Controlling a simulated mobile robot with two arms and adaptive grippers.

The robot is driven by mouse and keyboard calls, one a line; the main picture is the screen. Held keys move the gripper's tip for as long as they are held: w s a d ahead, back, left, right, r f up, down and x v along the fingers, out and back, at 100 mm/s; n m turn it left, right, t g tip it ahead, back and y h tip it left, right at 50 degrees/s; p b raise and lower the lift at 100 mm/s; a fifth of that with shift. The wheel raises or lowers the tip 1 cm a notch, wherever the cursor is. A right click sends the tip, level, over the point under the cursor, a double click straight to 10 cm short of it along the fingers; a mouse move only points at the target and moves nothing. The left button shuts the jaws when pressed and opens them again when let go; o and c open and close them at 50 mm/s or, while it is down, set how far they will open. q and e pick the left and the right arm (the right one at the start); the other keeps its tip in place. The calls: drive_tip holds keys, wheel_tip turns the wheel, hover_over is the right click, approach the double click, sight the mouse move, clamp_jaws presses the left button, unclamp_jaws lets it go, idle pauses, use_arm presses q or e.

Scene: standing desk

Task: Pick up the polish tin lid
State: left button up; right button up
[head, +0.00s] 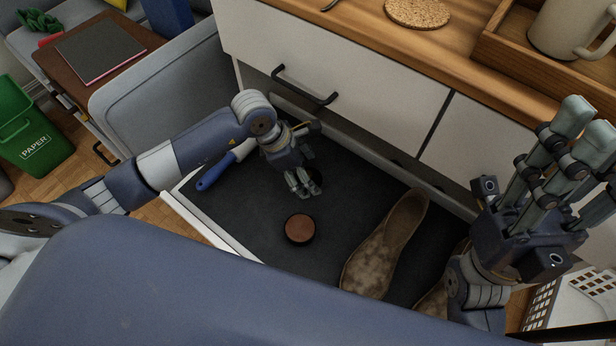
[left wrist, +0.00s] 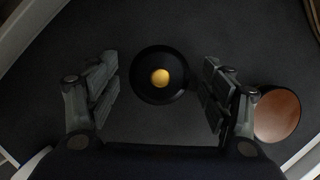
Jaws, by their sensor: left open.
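The polish tin lid (left wrist: 160,75) is a round black disc with a yellow centre, lying flat on the dark floor of an open drawer. My left gripper (left wrist: 160,85) is open above it, fingers on either side and apart from it in the left wrist view. In the head view the left gripper (head: 303,184) hides most of the lid (head: 316,176). A round tin with a brown face (head: 299,228) lies nearby; it also shows in the left wrist view (left wrist: 277,114), beside the finger on the right. My right gripper (head: 583,150) is open and empty, fingers up, at the right.
A blue-handled brush (head: 222,168) lies at the drawer's left. The cabinet front (head: 345,70) rises behind.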

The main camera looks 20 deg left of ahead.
use_arm(q)
drive_tip(key=c, duration=1.1)
drive_tip(key=shift+s, duration=0.1)
drive_tip(key=shift+r, duration=0.1)
drive_tip(key=shift+c, duration=0.2)
